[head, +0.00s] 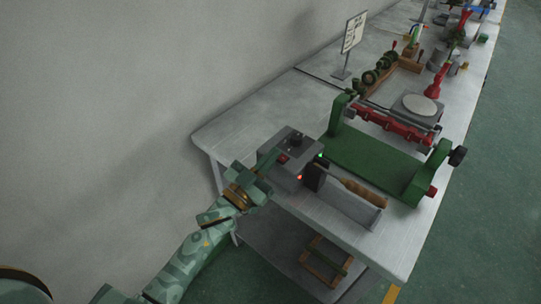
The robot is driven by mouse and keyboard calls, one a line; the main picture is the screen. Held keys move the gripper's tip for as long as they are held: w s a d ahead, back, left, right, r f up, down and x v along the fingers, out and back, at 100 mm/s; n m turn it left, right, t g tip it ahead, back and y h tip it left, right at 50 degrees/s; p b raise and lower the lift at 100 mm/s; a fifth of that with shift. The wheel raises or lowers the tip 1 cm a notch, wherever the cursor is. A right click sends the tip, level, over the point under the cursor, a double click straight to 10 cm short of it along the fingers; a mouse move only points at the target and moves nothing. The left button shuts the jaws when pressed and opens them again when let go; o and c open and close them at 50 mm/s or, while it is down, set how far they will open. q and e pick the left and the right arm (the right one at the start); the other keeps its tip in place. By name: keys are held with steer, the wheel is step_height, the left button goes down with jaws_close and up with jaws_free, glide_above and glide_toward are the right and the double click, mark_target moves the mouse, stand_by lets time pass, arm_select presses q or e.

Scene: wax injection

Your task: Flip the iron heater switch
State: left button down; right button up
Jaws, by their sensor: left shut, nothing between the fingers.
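An iron (349,184) with a wooden handle rests in a grey holder beside the heater. My right gripper is not in view.
A green machine frame with a red roller (393,126) stands right of the heater. A sign (353,33) and several tools stand farther along the bench (238,125). The bench's left corner is clear. A wooden frame (325,262) lies on the lower shelf.

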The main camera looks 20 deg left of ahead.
arm_select(q)
steer(key=shift+f+n+y+p, duration=0.2)
steer(key=shift+n+p, duration=0.15)
steer(key=shift+n, duration=0.25)
steer(key=shift+f+n+y+p, duration=0.1)
steer(key=shift+n+y+p, duration=0.15)
steer(key=shift+n, duration=0.35)
steer(key=shift+s+a+f, duration=0.1)
steer(key=shift+f, duration=0.1)
steer(key=shift+r, duration=0.45)
steer(key=s+a+p, duration=0.3)
steer(key=s, duration=0.5)
steer(key=shift+s+a+r, duration=0.15)
steer(key=shift+s, duration=0.2)
